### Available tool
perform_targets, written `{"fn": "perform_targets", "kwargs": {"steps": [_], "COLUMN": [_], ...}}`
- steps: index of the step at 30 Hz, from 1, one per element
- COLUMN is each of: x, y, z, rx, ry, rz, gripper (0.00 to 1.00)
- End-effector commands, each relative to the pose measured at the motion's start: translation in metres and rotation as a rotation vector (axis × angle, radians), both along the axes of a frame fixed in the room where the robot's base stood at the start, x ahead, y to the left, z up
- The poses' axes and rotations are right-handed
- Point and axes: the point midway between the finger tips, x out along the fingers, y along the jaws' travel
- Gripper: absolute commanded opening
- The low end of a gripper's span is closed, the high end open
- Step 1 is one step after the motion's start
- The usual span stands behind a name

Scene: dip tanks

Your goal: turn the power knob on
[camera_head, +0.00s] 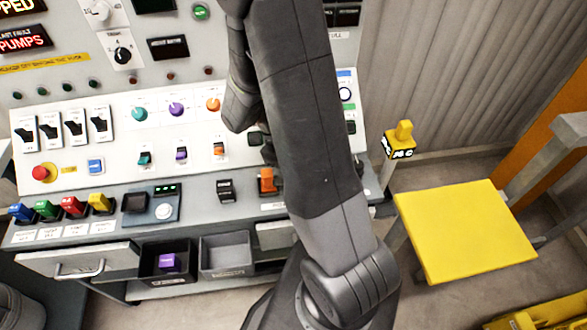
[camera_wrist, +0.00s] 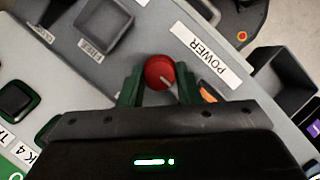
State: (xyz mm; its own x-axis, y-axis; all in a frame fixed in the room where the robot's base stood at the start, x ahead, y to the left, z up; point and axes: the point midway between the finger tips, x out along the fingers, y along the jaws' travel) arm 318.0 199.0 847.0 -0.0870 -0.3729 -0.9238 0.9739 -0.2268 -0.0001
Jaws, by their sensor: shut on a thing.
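In the wrist view the power knob (camera_wrist: 158,71) is round and red, with a pale pointer line that slants across its face. A white label reading POWER (camera_wrist: 198,54) lies beside it on the grey panel. My gripper (camera_wrist: 160,82) has its two green fingers on either side of the knob, shut on it. In the head view my dark arm reaches over the right part of the console and hides both the knob and my gripper.
An orange switch (camera_head: 267,183) stands close left of my arm. The console (camera_head: 110,275) carries several coloured knobs and rocker switches. Two open bins, one black (camera_head: 150,270) and one grey (camera_head: 225,268), sit at its front. A yellow-topped stool (camera_head: 465,230) stands right.

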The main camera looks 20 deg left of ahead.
Motion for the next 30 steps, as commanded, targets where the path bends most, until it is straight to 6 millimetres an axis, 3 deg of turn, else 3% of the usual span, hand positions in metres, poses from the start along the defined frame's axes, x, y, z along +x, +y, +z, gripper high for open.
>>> {"fn": "perform_targets", "kwargs": {"steps": [13, 14, 17, 26, 30], "x": [0.000, 0.000, 0.000, 0.000, 0.002], "y": [0.000, 0.000, 0.000, 0.001, 0.006], "z": [0.000, 0.000, 0.000, 0.001, 0.013], "rx": [0.001, 0.001, 0.001, 0.001, 0.002], "ry": [-0.001, -0.001, 0.000, -0.001, -0.003], "rz": [0.011, 0.010, 0.010, 0.009, 0.008], "gripper": [0.07, 0.34, 0.52, 0.52, 0.52]}}
